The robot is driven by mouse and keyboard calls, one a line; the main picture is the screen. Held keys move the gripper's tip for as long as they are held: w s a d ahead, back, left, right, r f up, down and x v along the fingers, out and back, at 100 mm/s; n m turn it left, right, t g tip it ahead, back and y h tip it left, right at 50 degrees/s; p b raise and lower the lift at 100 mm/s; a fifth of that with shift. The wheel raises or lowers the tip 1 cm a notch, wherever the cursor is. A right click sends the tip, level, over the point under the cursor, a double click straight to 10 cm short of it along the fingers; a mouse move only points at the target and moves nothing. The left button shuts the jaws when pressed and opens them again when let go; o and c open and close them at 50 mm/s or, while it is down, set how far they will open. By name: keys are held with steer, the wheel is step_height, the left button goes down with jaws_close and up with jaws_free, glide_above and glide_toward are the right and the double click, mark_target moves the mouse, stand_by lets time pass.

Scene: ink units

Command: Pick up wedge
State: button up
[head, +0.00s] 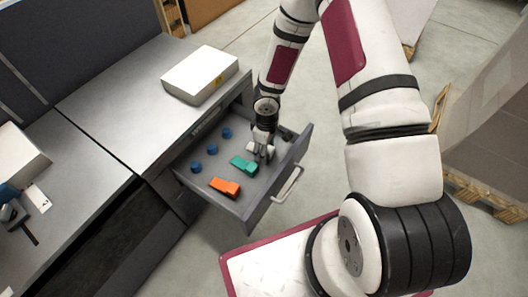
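My gripper (262,154) points down into an open grey drawer (251,207), at its right part. It is just to the right of a green block (243,166), very close to it. An orange block (225,187) lies in front and to the left of the green one. Both blocks are small and uneven in shape, and I cannot tell for sure which is the wedge. The fingers are small in the picture and partly merge with the drawer's grey, so whether they are open or shut on something is unclear.
Several small blue cylinders (211,149) stand along the drawer's left side. A dark item (288,134) lies at its back right. The drawer has raised walls and a front handle (288,184). A white box (200,75) sits on the grey worktop (118,88) above.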

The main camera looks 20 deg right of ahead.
steer(key=c, duration=1.3)
steer(key=shift+o, duration=0.2)
steer(key=shift+r, duration=0.15)
